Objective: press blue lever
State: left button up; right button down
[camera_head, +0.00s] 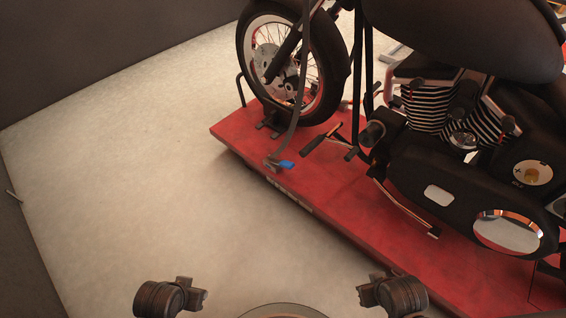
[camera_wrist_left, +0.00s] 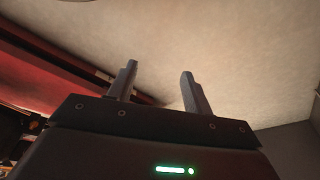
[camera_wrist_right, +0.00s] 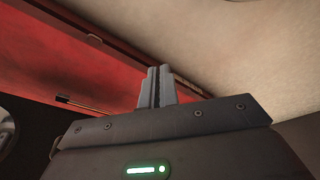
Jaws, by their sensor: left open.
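The blue lever (camera_head: 287,164) is a small blue pedal-like tip at the near side edge of the red lift platform (camera_head: 335,205). It sits below the motorcycle's front wheel, beside a dark strap. In the left wrist view my left gripper (camera_wrist_left: 158,78) is open and empty, with its two fingers well apart. In the right wrist view my right gripper (camera_wrist_right: 157,72) has its fingers together with nothing visible between them. The head view shows only parts of my arms at the bottom edge, far from the lever. The lever is not visible in either wrist view.
A black motorcycle (camera_head: 450,120) stands on the lift, its front wheel (camera_head: 250,50) at the far end. A kickstand (camera_head: 405,208) reaches toward the near edge. The pale floor (camera_head: 130,150) left of the lift is clear. Dark walls bound it.

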pick_arm(q)
jog(key=s+a+f+g+p, duration=0.1)
jog(key=s+f+p, duration=0.4)
jog(key=f+p, duration=0.55)
pick_arm(e)
jog(key=s+d+f+g+b, duration=0.15)
jog(key=s+f, duration=0.35)
jog(key=f, duration=0.7)
pick_arm(q)
jog(key=s+a+f+p, duration=0.1)
jog(key=s+f+p, duration=0.2)
jog(key=s, duration=0.4)
jog(key=s+a+f+g+p, duration=0.1)
jog(key=s+a+f+p, duration=0.1)
jog(key=s, duration=0.4)
jog(key=shift+s+a+f+m+p, duration=0.35)
jog(key=shift+f+p, duration=0.25)
jog(key=shift+f, duration=0.2)
pick_arm(e)
jog(key=s+d+f, duration=0.1)
jog(key=s+f, duration=0.1)
jog(key=s, duration=0.5)
jog(key=s+d+f, duration=0.2)
jog(key=s+f, duration=0.1)
jog(key=s, duration=0.4)
jog(key=shift+n, duration=0.3)
jog(key=shift+g, duration=0.25)
